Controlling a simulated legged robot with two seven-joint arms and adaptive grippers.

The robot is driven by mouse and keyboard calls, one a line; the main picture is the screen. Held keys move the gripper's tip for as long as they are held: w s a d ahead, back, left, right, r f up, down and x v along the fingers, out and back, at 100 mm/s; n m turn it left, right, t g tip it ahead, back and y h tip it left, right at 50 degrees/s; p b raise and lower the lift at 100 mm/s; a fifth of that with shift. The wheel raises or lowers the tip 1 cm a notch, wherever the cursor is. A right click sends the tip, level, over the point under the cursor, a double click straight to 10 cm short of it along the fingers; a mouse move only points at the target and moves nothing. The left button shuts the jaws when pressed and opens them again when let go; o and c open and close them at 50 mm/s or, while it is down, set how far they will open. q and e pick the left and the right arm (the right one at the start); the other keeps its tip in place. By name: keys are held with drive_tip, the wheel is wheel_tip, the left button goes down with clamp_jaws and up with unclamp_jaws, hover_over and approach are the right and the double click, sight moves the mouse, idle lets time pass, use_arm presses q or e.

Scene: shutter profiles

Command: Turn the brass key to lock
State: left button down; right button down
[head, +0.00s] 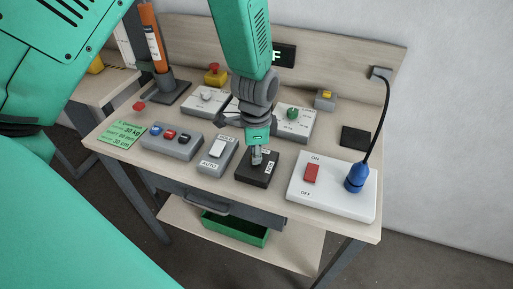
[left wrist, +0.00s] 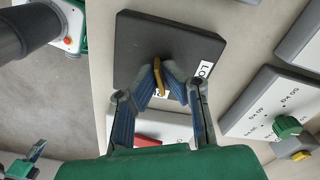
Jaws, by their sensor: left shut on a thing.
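The brass key (left wrist: 158,75) stands in a dark square switch block, whose bare face (left wrist: 140,38) shows in the left wrist view. My left gripper (left wrist: 160,82) is shut on the key, with a blue-grey finger on each side. The key's flat bow runs nearly up and down in that view. A white label starting "LO" lies to its right; a second label below the key is mostly hidden. In the head view my left gripper (head: 257,157) reaches down onto the block (head: 250,178) and hides the key.
On the bench, a white panel with a red rocker (head: 312,173) and blue plug (head: 356,179) stands right of the block. A grey AUTO switch box (head: 217,155) stands close left. Dial boxes lie behind, one with a green knob (head: 292,113). A drawer handle (head: 207,205) is below.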

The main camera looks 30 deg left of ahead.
use_arm(q)
drive_tip(key=n+p, duration=0.1)
drive_tip(key=n, duration=0.1)
drive_tip(key=shift+r+n+p, duration=0.15)
drive_tip(key=shift+n+p, duration=0.25)
drive_tip(key=n+p, duration=0.2)
drive_tip(key=n, duration=0.1)
drive_tip(key=shift+w+n, duration=0.1)
drive_tip(key=shift+n, duration=0.2)
drive_tip(key=n+p, duration=0.1)
drive_tip(key=n, duration=0.2)
drive_tip(key=shift+n+p, duration=0.7)
drive_tip(key=shift+n, duration=0.9)
drive_tip(key=c, duration=1.7)
unclamp_jaws()
drive_tip(key=shift+c, duration=0.2)
